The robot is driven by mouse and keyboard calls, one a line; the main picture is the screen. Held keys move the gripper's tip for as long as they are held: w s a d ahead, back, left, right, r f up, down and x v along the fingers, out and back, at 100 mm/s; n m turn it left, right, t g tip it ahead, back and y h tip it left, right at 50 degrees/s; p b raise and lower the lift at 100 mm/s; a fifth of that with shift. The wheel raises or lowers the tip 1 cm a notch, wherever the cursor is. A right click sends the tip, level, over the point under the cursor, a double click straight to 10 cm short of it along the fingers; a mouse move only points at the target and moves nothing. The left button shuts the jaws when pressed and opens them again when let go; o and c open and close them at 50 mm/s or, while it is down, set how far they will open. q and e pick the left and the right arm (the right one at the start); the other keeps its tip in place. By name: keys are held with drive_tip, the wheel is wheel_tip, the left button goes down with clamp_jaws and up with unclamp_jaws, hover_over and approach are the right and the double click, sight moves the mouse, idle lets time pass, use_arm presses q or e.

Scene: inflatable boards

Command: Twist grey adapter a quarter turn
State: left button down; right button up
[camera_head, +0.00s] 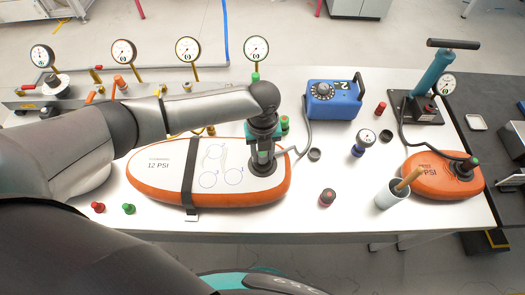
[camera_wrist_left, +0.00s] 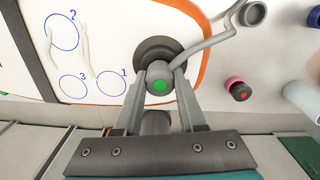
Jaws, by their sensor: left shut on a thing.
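The grey adapter (camera_wrist_left: 157,74) has a green centre and sits at the dark round valve (camera_wrist_left: 174,52) of the large orange-rimmed board. A grey hose (camera_wrist_left: 207,42) runs from it. My left gripper (camera_wrist_left: 160,82) is shut on the adapter, with one finger on each side of it. In the head view my left gripper (camera_head: 262,158) points down at the right end of the large board (camera_head: 150,195), marked 12 PSI, and hides most of the adapter. My right gripper is not in view.
A blue pump box (camera_head: 333,103) stands behind the gripper. A small orange board (camera_head: 425,183) with its own hose lies at the right. Gauges line the back left.

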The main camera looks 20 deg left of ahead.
use_arm(q)
drive_tip(key=n+p, duration=0.2)
drive_tip(key=n, duration=0.1)
drive_tip(key=shift+r, duration=0.1)
drive_tip(key=shift+n+p, duration=0.4)
drive_tip(key=shift+n, duration=0.4)
drive_tip(key=shift+n+p, duration=0.45)
drive_tip(key=shift+n, duration=0.25)
drive_tip(key=shift+n+p, duration=0.65)
drive_tip(key=shift+n, duration=1.15)
drive_tip(key=shift+p, duration=0.35)
